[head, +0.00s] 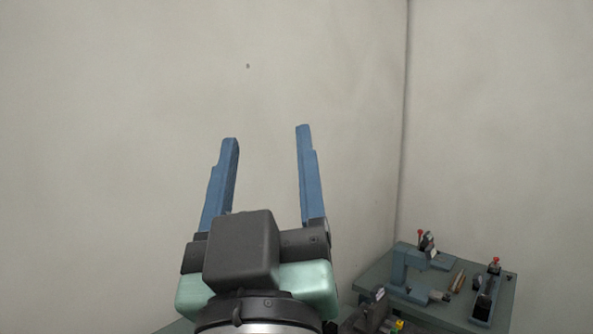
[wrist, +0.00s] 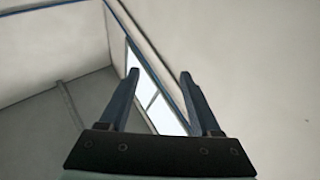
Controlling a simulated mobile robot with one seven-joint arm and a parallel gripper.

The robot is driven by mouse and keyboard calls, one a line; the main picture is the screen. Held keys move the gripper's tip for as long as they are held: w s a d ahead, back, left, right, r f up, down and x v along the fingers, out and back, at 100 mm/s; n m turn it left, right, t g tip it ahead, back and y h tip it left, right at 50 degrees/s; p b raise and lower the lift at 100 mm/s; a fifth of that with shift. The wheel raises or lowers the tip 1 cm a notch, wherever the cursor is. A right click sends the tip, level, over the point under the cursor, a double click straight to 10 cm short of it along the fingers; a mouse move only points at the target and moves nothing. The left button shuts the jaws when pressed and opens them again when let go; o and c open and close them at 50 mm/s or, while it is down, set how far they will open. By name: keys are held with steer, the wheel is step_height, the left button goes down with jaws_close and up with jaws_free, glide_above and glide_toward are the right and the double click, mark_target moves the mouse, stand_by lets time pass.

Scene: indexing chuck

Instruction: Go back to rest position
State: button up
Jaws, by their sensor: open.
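My gripper (head: 267,132) is raised in the middle of the head view, in front of a bare wall. Its two blue fingers point up and stand wide apart, with nothing between them. In the wrist view my gripper (wrist: 160,76) also shows open and empty. Behind the fingers there are only walls, a grey surface and a bright window-like panel (wrist: 150,90). No object touches the fingers.
A green-grey workbench (head: 440,312) stands at the lower right of the head view, in the room's corner. It carries a blue-grey fixture (head: 402,268) and a smaller device with a red knob (head: 495,262). The space around my gripper is clear.

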steer(key=s+d+r+m+t+h, duration=0.1)
steer(key=s+d+r+m+t, duration=0.1)
steer(key=s+r, duration=0.3)
steer(key=shift+d+r+m+t+h, duration=0.3)
steer(key=shift+d+r+m+t, duration=0.1)
steer(key=shift+r+m, duration=0.15)
step_height(320, 180, down, 10)
steer(key=b, duration=0.9)
steer(key=shift+b, duration=0.4)
steer(key=shift+a+r, duration=0.1)
steer(key=shift+a, duration=0.05)
steer(key=shift+c, duration=1.1)
steer(key=shift+s, duration=0.15)
